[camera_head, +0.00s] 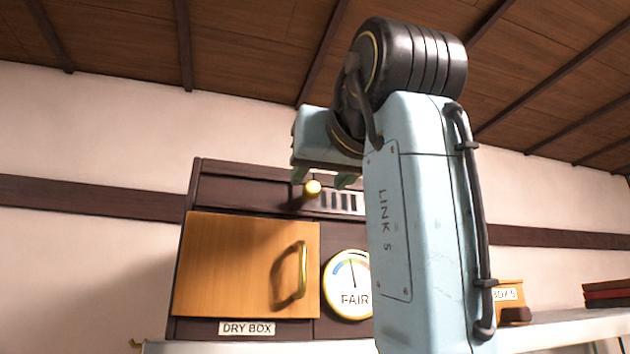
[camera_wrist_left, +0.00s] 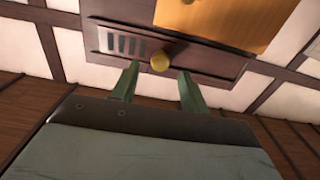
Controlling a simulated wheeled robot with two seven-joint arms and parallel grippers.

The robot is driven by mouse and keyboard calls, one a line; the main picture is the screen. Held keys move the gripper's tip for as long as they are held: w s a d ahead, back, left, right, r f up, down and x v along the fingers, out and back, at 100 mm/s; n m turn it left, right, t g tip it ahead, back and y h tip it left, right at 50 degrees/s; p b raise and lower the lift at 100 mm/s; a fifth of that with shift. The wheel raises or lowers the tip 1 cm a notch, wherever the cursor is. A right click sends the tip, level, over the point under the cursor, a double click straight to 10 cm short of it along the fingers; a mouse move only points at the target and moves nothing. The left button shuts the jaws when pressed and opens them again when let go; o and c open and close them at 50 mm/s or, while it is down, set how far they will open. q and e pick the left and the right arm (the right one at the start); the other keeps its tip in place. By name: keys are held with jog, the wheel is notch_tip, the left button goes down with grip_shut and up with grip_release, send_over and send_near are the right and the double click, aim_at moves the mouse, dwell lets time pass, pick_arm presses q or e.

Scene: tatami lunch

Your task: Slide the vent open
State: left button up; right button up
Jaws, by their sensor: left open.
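The dark brown dry box (camera_head: 195,240) stands on a shelf against the wall. Near its top is a vent with pale slots and dark bars (camera_head: 342,202), which also shows in the left wrist view (camera_wrist_left: 126,43). A round brass knob (camera_head: 313,187) sits at the left end of the visible slots. My left gripper (camera_head: 322,181) is open, its green fingers pointing at the vent. In the left wrist view the knob (camera_wrist_left: 159,62) appears between and just beyond the two fingertips (camera_wrist_left: 159,70); I cannot tell whether they touch it. My right gripper is not in view.
Below the vent is a closed orange wooden door (camera_head: 240,265) with a brass handle (camera_head: 301,270). A round gauge (camera_head: 346,278) reading FAIR is partly hidden by my arm. A small orange box (camera_head: 510,292) and dark stacked items (camera_head: 607,293) stand at the right.

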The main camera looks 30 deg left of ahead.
aim_at(313, 187)
pick_arm(q)
jog(key=p+x, duration=0.1)
jog(key=x, duration=0.4)
jog(key=shift+w, duration=0.1)
grip_shut()
